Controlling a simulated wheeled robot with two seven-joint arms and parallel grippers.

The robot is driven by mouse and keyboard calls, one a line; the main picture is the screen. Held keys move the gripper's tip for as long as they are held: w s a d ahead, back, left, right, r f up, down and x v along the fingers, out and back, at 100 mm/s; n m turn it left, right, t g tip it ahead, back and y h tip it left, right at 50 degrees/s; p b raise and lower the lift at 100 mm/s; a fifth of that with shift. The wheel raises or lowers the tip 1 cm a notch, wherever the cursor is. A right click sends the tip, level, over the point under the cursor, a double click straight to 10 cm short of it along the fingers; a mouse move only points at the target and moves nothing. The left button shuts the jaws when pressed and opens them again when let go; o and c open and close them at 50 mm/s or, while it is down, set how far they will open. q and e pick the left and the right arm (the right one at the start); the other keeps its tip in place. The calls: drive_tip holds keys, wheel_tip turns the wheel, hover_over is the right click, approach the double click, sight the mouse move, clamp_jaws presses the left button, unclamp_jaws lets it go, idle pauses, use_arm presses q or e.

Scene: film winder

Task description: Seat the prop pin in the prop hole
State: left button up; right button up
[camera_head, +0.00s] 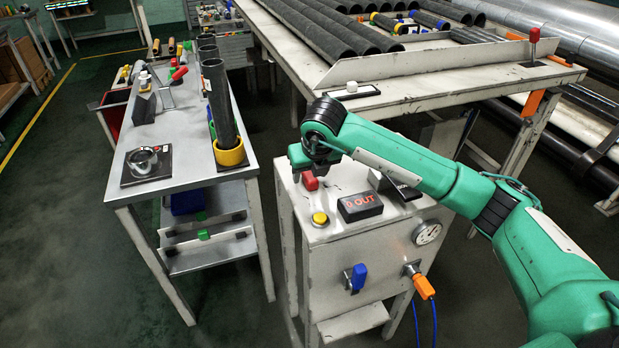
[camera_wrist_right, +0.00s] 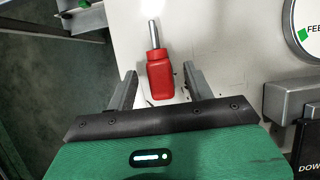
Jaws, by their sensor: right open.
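The prop pin, by its look, is a red block-shaped handle with a bare metal shaft (camera_wrist_right: 159,76). It lies on the white cabinet top, its shaft pointing away from my right gripper. In the head view its red handle (camera_head: 310,181) shows just below my right gripper (camera_head: 314,166). In the right wrist view my right gripper (camera_wrist_right: 161,71) is open, with one finger on each side of the red handle and gaps visible. I cannot make out the prop hole in either view. My left gripper is not in view.
The cabinet top (camera_head: 345,231) also carries a yellow button (camera_head: 320,218) and a dark "0 OUT" display (camera_head: 360,206). A round white dial (camera_wrist_right: 304,30) and a dark box labelled "DOWN" stand at the right. A grey bench (camera_head: 185,150) is at the left; a pipe table (camera_head: 420,92) stands behind.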

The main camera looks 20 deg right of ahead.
drive_tip(key=shift+c, duration=0.2)
drive_tip(key=c, duration=1)
drive_tip(key=shift+c, duration=0.2)
drive_tip(key=shift+r, duration=0.2)
